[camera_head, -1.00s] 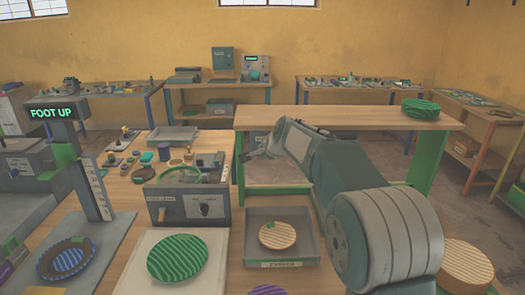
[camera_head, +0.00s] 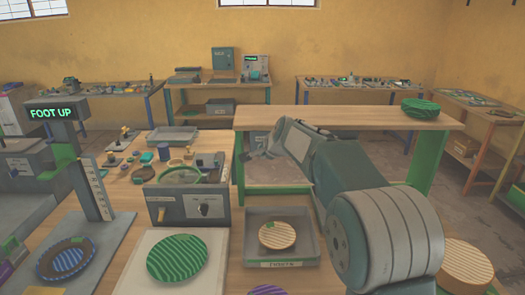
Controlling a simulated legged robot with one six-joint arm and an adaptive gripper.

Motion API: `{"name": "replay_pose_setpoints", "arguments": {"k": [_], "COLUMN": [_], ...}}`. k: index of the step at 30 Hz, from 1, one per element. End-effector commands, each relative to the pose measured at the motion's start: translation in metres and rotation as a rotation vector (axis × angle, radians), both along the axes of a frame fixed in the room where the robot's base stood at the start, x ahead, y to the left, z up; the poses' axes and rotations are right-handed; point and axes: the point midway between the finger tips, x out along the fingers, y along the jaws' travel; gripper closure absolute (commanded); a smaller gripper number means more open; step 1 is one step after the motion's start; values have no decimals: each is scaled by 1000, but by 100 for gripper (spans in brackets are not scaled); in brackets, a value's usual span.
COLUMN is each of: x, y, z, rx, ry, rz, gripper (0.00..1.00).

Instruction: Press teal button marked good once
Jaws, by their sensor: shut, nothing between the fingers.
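A grey box with a small green-lit display (camera_head: 256,61) stands on the far back table, with a round teal part (camera_head: 254,75) low on its front. Any marking on that part is too small to read, so I cannot tell if it is the button marked good. My arm covers part of the shelf and the bench below.
A press with a "FOOT UP" display (camera_head: 54,113) stands at left. A control box (camera_head: 187,208) with knobs sits mid-bench. A green striped plate (camera_head: 177,258) lies on a pale board. A grey tray (camera_head: 282,214) holds a striped disc. The wooden shelf (camera_head: 340,118) carries a green bowl (camera_head: 420,108).

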Motion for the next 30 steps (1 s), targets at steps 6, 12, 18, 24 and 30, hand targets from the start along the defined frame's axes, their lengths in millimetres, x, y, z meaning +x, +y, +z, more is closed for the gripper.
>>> {"name": "replay_pose_setpoints", "arguments": {"k": [6,12,18,24,30], "x": [0,4,7,7,9], "y": [0,-1,-1,-1,-1], "z": [0,1,2,2,2], "rx": [0,0,0,0,0], "ry": [0,-1,0,0,0], "rz": [0,-1,0,0,0], "gripper": [100,100,100,100,100]}}
